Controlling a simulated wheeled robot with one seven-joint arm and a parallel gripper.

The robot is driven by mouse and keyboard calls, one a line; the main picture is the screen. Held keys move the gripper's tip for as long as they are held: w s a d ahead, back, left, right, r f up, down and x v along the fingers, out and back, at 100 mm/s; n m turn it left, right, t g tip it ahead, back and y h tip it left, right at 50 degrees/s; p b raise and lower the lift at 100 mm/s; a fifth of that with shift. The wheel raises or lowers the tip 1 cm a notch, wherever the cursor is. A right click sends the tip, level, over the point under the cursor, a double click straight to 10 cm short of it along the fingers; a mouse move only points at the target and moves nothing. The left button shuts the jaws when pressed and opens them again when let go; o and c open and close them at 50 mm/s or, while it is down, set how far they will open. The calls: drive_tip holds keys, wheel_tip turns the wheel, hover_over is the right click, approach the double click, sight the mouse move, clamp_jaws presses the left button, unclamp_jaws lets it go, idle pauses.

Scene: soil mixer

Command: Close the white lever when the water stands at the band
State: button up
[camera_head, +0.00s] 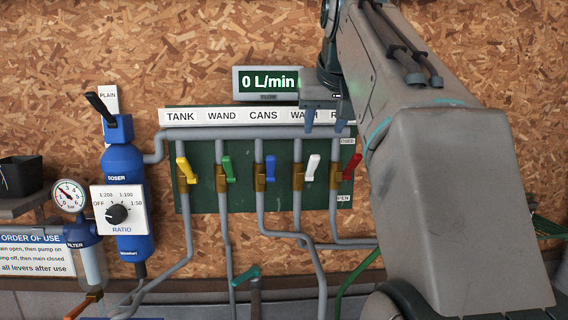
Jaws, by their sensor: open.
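The white lever (313,165) sits on a brass valve in a row on a green board, below a label partly hidden by my gripper. It points up, tilted slightly right, towards a partly covered sign reading "OSED". My gripper (324,127) is open and empty, its fingertips pointing down just above the white lever and apart from it. A flow display (268,82) reads 0 L/min. I cannot make out a band or a water level in this view.
Yellow (186,170), green (227,169) and blue (270,169) levers stand left of the white one. A red lever (351,167) is close on its right. A blue doser (126,190) with a black lever hangs left. My arm hides the right side.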

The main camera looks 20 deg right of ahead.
sight(316, 155)
drive_tip(key=x, duration=1.3)
drive_tip(key=shift+w+d+f, duration=0.1)
drive_tip(key=shift+w+f, duration=0.1)
drive_tip(key=shift+w, duration=0.1)
clamp_jaws()
